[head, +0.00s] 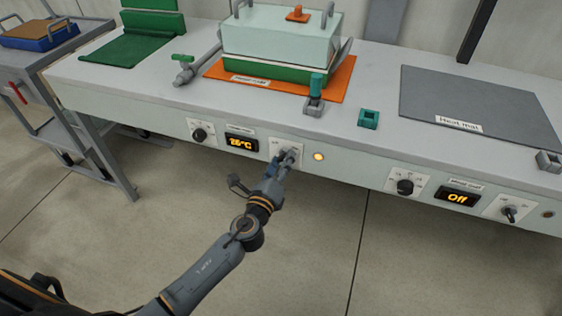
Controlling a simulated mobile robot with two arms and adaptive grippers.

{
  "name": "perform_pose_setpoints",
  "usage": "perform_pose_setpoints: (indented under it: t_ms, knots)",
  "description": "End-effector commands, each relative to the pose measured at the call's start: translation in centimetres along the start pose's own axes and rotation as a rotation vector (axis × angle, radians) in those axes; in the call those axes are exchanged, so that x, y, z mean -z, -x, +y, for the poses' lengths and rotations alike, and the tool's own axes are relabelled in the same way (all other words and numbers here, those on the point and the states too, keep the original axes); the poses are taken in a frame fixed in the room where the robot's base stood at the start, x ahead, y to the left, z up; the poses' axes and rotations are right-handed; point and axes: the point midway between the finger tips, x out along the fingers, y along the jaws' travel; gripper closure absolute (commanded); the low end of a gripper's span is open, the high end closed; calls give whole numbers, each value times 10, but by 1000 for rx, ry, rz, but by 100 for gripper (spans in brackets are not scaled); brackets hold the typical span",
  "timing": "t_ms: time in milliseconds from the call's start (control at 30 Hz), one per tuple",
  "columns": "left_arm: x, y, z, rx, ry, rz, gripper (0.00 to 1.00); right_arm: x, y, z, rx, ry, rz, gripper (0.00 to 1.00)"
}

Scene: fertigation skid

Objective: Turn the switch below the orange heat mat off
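The orange heat mat (342,88) lies on the bench top under a green tray with a clear lid. On the front panel below it are a knob (199,134), a display (241,144) reading 26°C, a switch plate (276,144) and a lit amber lamp (319,156). My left gripper (286,160) is at the switch plate, its fingertips over the switch. The gripper hides most of the switch, so its position and whether the fingers grip it are unclear. My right gripper is not in view.
A grey heat mat (475,95) lies at right; below it are a knob (405,187), a display (457,197) reading Off and a switch (509,213). A cart (47,66) stands left. The floor in front is clear.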

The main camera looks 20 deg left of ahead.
Motion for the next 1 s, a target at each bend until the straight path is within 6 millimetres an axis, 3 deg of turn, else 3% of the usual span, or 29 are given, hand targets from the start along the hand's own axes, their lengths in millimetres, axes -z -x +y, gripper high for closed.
perform_pose_setpoints:
  t_ms: [33, 167, 533, 1000]
  knots:
    - [0, 0, 0, 0, 0, 0, 68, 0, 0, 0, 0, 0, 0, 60]
    - [0, 0, 0, 0, 0, 0, 92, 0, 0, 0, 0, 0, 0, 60]
    - [0, 0, 1, -1, 60, -1, 92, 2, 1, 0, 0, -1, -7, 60]
    - [0, 0, 1, -1, 436, -3, 92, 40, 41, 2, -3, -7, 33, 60]
